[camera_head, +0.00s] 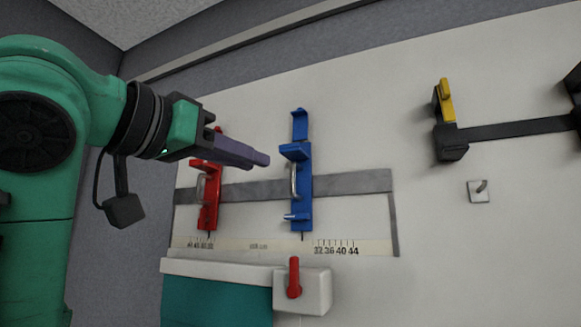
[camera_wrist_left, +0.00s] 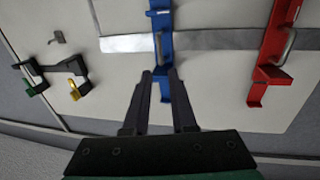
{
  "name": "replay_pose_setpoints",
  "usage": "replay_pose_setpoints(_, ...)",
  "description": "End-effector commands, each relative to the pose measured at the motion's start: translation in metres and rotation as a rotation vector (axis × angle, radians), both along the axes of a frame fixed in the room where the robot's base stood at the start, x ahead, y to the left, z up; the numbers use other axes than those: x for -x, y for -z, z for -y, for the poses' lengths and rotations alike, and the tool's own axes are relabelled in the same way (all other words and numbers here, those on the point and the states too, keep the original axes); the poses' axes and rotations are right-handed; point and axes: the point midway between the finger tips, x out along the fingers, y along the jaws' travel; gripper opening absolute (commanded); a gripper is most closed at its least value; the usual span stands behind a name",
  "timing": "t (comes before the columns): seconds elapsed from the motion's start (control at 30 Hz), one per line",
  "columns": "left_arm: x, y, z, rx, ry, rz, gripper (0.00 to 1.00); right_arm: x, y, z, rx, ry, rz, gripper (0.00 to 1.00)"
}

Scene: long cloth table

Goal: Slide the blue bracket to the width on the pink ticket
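The blue bracket (camera_head: 301,160) stands upright on a grey horizontal rail (camera_head: 355,182) on the pale wall panel. It has a metal handle, and its lower pointer is just left of the right number scale (camera_head: 336,249). My left gripper (camera_head: 262,159) is left of the bracket's upper part, seemingly apart from it. In the left wrist view, the gripper (camera_wrist_left: 160,73) has its two fingers spread, with the blue bracket (camera_wrist_left: 161,32) beyond the gap and nothing held. I see no pink ticket. My right gripper is not in view.
A red bracket (camera_head: 208,195) sits on the same rail to the left, behind my left gripper. A white block with a red lever (camera_head: 294,278) is below the blue bracket. A black fixture with a yellow hook (camera_head: 446,100) and a small metal hook (camera_head: 480,190) are to the right.

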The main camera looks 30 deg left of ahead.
Motion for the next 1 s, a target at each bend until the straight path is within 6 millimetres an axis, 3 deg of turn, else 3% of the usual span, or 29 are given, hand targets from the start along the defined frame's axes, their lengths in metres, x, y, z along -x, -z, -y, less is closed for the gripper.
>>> replay_pose_setpoints(0.1,-0.035,-0.005,0.004,-0.001,-0.002,-0.009,0.25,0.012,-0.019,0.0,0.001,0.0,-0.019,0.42)
replay_pose_setpoints(0.2,-0.061,-0.005,0.008,-0.001,-0.002,-0.008,0.25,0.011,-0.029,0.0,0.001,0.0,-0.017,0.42)
replay_pose_setpoints(0.4,-0.091,-0.003,0.012,0.0,-0.001,-0.004,0.25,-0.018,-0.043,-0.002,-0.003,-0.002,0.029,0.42)
replay_pose_setpoints(0.5,-0.096,-0.002,0.013,0.001,-0.001,-0.001,0.25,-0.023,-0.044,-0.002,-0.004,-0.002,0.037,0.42)
replay_pose_setpoints(0.67,-0.096,0.0,0.013,0.001,0.0,-0.002,0.25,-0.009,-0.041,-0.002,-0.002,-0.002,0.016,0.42)
replay_pose_setpoints(0.7,-0.096,0.0,0.013,0.001,0.0,-0.002,0.21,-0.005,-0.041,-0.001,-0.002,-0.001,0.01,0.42)
replay_pose_setpoints(0.77,-0.095,0.0,0.013,0.0,0.0,-0.002,0.0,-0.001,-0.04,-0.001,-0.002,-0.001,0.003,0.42)
replay_pose_setpoints(1.0,-0.096,0.0,0.013,0.0,0.0,-0.004,0.0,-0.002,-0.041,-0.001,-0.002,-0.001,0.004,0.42)
